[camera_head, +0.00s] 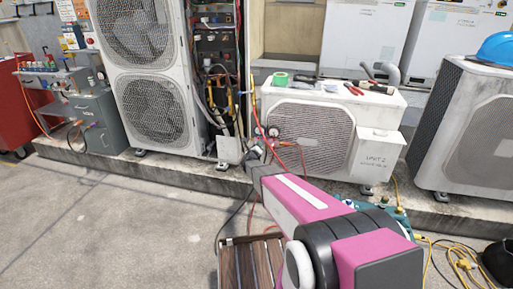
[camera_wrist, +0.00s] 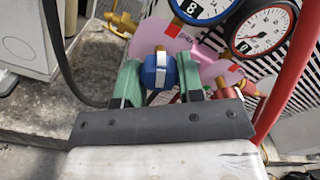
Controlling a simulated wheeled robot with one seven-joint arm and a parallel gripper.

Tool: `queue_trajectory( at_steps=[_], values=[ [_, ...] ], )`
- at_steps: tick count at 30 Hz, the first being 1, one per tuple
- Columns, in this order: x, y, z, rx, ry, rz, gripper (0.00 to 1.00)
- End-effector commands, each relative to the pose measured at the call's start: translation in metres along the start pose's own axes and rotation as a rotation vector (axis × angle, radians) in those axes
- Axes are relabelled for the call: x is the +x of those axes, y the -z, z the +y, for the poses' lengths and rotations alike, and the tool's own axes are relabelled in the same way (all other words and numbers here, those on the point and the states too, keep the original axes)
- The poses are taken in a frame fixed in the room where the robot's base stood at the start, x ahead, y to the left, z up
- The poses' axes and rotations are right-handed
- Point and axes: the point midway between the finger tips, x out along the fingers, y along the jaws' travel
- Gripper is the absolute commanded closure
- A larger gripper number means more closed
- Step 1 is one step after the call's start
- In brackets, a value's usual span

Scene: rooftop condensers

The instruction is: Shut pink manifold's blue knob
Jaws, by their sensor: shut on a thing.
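The pink manifold (camera_wrist: 188,42) shows in the wrist view, with a blue-rimmed gauge (camera_wrist: 203,8) and a red-rimmed gauge (camera_wrist: 262,32) above it. Its blue knob (camera_wrist: 157,71), with a white stripe, sits between the green finger pads of my gripper (camera_wrist: 158,82). My gripper is shut on the knob. A red knob (camera_wrist: 231,92) is partly hidden behind the right finger. In the head view, my gripper (camera_head: 254,155) reaches to the left front of the small condenser (camera_head: 315,135); the manifold there is small and mostly hidden.
A red hose (camera_wrist: 290,75) runs close at the right in the wrist view, and a dark hose (camera_wrist: 55,50) at the left. A tall condenser (camera_head: 150,75) stands left. A wooden slatted pallet (camera_head: 237,266) lies below my arm. The floor at left is clear.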

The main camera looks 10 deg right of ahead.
Motion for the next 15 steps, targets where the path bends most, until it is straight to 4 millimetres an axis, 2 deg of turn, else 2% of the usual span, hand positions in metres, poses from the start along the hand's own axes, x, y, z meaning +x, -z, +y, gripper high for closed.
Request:
queue_trajectory(
  at_steps=[6, 15],
  values=[
    [-0.0009, 0.0016, 0.0003, 0.187, -0.001, 0.003, 0.89],
    [-0.001, 0.0017, 0.0006, 0.366, -0.001, 0.003, 0.89]
  ],
)
